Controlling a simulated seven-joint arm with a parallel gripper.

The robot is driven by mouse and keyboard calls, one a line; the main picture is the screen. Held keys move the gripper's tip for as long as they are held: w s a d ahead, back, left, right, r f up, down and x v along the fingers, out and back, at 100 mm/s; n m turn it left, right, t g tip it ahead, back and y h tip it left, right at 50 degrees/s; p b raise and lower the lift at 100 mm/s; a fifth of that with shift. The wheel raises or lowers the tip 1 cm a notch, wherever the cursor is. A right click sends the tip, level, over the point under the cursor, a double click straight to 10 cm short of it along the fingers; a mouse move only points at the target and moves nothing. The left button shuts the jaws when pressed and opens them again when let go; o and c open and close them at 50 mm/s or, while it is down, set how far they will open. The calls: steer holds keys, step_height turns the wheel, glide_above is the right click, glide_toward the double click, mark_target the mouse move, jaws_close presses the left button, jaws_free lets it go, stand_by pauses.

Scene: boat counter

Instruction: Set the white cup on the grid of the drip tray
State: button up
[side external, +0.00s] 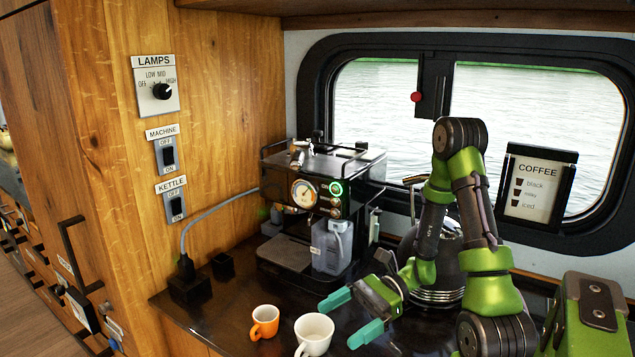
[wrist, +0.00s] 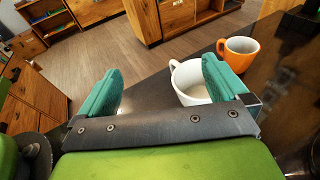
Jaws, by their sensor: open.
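The white cup (side external: 314,334) stands upright on the dark counter near its front edge. In the wrist view the white cup (wrist: 187,80) is partly hidden behind the right-hand fingertip. The drip tray (side external: 285,252) is at the foot of the coffee machine (side external: 322,205), behind and left of the cup, with nothing on its grid. My gripper (side external: 351,316) is open and empty, to the right of the cup and apart from it. Its teal fingers also show in the wrist view (wrist: 163,88), with a clear gap between them.
An orange cup (side external: 264,322) stands close to the left of the white cup. A clear container (side external: 331,246) sits at the machine's right front. A metal kettle (side external: 437,270) stands behind my arm. A power plug and cable (side external: 187,265) lie at the left wall.

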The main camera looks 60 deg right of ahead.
steer(key=w+d+r+m+t, duration=0.2)
steer(key=w+m+t, duration=0.1)
steer(key=w+t, duration=0.15)
glide_toward(299, 330)
steer(key=shift+x, duration=1.15)
steer(key=x, duration=0.5)
steer(key=shift+s+a+f, duration=0.1)
steer(key=c, duration=1)
